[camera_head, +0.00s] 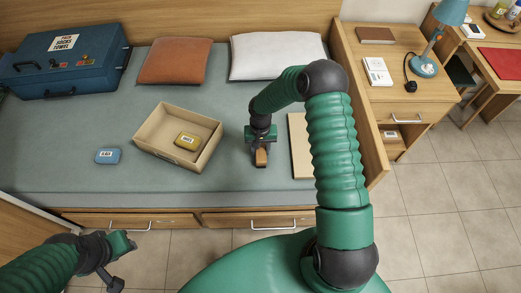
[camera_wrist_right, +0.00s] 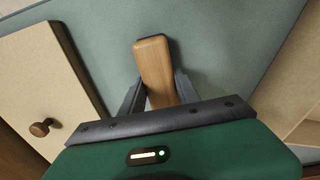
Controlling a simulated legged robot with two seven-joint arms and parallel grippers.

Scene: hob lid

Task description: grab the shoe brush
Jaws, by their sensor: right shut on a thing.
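The shoe brush (camera_head: 261,158) shows as a small block with a light wooden back. My right gripper (camera_head: 260,146) is above it, shut on it, over the grey bed top. In the right wrist view the wooden back of the brush (camera_wrist_right: 153,62) sticks out between the two dark fingers of the right gripper (camera_wrist_right: 158,93). Its bristles are hidden, and I cannot tell whether it touches the bed. My left gripper (camera_head: 118,258) is at the lower left, in front of the bed and far from the brush; its jaws are unclear.
An open cardboard box (camera_head: 150,148) holds a yellow labelled tin (camera_head: 187,141). A blue tin (camera_head: 108,156) lies left of it. A cream panel (camera_head: 300,150) with a knob (camera_wrist_right: 40,127) lies right of the brush. A blue suitcase (camera_head: 62,65) and two pillows (camera_head: 175,62) line the back.

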